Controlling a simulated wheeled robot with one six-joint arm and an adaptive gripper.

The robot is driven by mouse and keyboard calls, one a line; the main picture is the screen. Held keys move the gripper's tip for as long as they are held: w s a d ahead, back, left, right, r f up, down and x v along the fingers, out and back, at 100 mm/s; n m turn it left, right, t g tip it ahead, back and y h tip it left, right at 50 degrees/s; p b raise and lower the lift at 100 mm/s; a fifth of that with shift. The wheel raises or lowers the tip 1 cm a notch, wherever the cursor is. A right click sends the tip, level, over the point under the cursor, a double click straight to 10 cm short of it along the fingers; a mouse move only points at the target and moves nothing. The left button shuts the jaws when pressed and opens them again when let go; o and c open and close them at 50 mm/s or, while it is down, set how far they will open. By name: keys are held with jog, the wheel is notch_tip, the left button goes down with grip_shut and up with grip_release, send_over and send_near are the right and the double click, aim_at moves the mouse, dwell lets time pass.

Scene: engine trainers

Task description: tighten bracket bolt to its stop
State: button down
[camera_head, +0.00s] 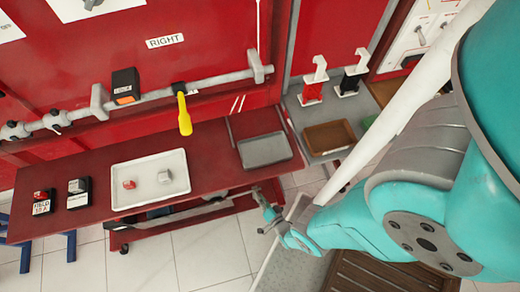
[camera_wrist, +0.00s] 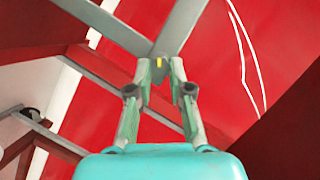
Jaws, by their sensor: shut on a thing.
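In the wrist view, my gripper (camera_wrist: 160,72) has its fingertips brought together at the junction of grey bars (camera_wrist: 172,38), which look like the bracket. A small yellow piece (camera_wrist: 159,63) shows between the tips; it appears to be the head of the bracket bolt, and my gripper is shut on it. The fingers hide most of the bolt, so its depth and any gap cannot be told. In the head view, my gripper is low, beside the front edge of the red bench, and its tips are too small to read.
A wooden slatted platform (camera_head: 385,272) lies below my arm.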

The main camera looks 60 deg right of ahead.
jog(key=shift+s, duration=0.1)
jog(key=c, duration=1.1)
grip_release()
jog(key=shift+o, duration=0.2)
jog(key=shift+n+g, duration=0.3)
jog(key=shift+n, duration=0.2)
jog(key=shift+w+a+r+n+g+h, duration=0.15)
jog(key=shift+n+g+h, duration=0.4)
jog(key=shift+n, duration=0.6)
jog(key=shift+w+a+r+n+g+h, duration=0.15)
jog(key=shift+n+g+h, duration=0.1)
jog(key=shift+n+g, duration=0.7)
jog(key=shift+n, duration=0.3)
